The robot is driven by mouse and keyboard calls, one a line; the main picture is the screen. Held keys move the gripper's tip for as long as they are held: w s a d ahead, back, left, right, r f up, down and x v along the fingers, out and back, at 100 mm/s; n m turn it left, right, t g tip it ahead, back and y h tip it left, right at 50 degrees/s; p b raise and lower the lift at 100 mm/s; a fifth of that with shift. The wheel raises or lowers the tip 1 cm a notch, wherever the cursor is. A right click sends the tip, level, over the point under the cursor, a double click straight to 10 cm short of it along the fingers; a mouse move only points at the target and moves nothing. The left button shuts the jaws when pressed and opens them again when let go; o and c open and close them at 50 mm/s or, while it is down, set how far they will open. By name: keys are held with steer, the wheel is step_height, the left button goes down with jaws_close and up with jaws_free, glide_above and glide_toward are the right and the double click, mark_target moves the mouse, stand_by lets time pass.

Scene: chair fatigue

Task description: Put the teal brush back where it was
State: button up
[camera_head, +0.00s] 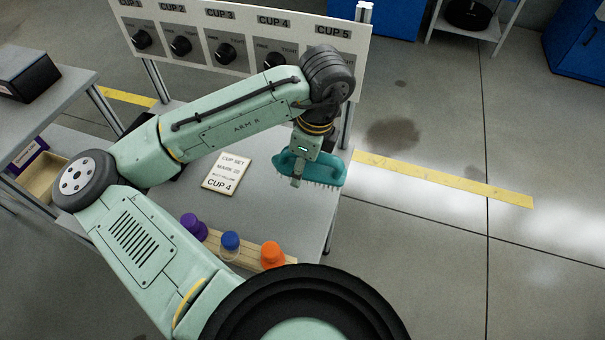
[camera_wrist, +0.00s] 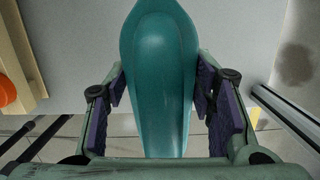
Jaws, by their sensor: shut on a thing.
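The teal brush (camera_head: 318,169) hangs bristles down in my gripper (camera_head: 299,178), over the right edge of the grey table in the head view. My gripper is shut on it. In the wrist view the brush (camera_wrist: 160,75) fills the middle, and my gripper's (camera_wrist: 162,100) purple-padded fingers stand on both sides of it. I cannot tell whether the bristles touch the table.
A card reading CUP 4 (camera_head: 227,172) lies on the grey table (camera_head: 262,205). A wooden rack (camera_head: 226,252) holds purple, blue and orange cups (camera_head: 272,254) at the front. A panel of knobs (camera_head: 245,40) stands behind. The floor at right is clear.

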mark_target(303, 187)
steer(key=shift+f, duration=2.2)
steer(key=shift+f, duration=0.1)
steer(key=shift+f, duration=0.15)
steer(key=o, duration=1.1)
steer(key=r, duration=0.4)
steer(key=d+r, duration=0.1)
steer(key=r, duration=0.7)
steer(key=shift+s+d+r+b, duration=0.2)
steer(key=shift+s+d+b, duration=0.05)
steer(key=shift+d+b, duration=0.1)
